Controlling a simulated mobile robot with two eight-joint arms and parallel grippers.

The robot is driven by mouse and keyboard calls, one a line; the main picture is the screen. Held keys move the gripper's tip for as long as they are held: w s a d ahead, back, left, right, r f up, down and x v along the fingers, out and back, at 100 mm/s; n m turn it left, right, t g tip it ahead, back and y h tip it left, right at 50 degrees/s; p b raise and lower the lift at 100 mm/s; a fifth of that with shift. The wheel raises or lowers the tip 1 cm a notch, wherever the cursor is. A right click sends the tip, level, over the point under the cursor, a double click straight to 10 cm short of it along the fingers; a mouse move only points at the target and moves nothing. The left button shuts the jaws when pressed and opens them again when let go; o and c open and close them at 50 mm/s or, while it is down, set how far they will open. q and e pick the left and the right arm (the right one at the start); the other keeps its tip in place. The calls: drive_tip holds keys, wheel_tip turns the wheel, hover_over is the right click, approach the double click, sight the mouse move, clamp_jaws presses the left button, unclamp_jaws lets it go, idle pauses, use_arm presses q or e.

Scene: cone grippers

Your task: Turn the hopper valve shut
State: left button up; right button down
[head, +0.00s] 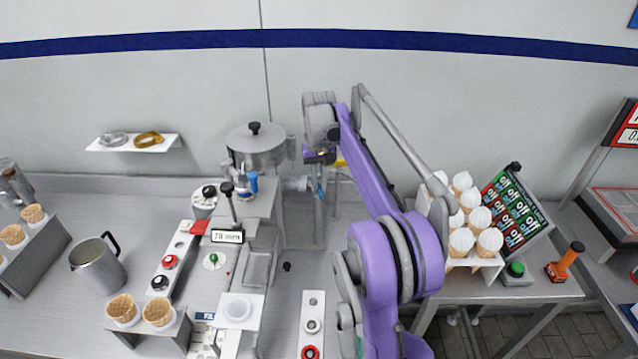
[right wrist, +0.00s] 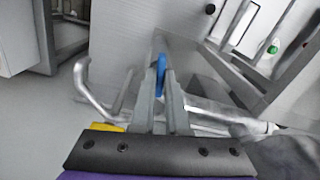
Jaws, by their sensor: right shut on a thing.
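The hopper (head: 262,158) is a round steel pot with a black-knobbed lid, at the back of the counter. A steel pipe (head: 296,184) runs right from below it. A blue valve handle (head: 320,189) is at the pipe's right end, partly hidden by my right gripper (head: 318,178). In the right wrist view the blue handle (right wrist: 161,68) stands between the two grey fingers (right wrist: 161,88), which are shut on it. How far the valve is turned I cannot tell. My left gripper is not in view.
A second blue part (head: 252,183) sits below the hopper. A black-knobbed lever (head: 230,200) and a small sign (head: 227,236) stand in front. A steel jug (head: 97,265) is left, a cone rack (head: 470,262) right. The back wall is close behind.

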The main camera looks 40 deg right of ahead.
sight(319, 187)
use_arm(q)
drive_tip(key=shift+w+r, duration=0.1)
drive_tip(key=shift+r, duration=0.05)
use_arm(e)
drive_tip(key=shift+m, duration=1.2)
drive_tip(key=c, duration=0.9)
unclamp_jaws()
drive_tip(key=shift+r, duration=0.1)
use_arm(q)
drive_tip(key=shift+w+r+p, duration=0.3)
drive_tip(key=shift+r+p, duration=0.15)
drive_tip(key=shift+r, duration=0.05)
use_arm(e)
drive_tip(key=shift+s+r, duration=0.1)
drive_tip(key=shift+r, duration=5.2)
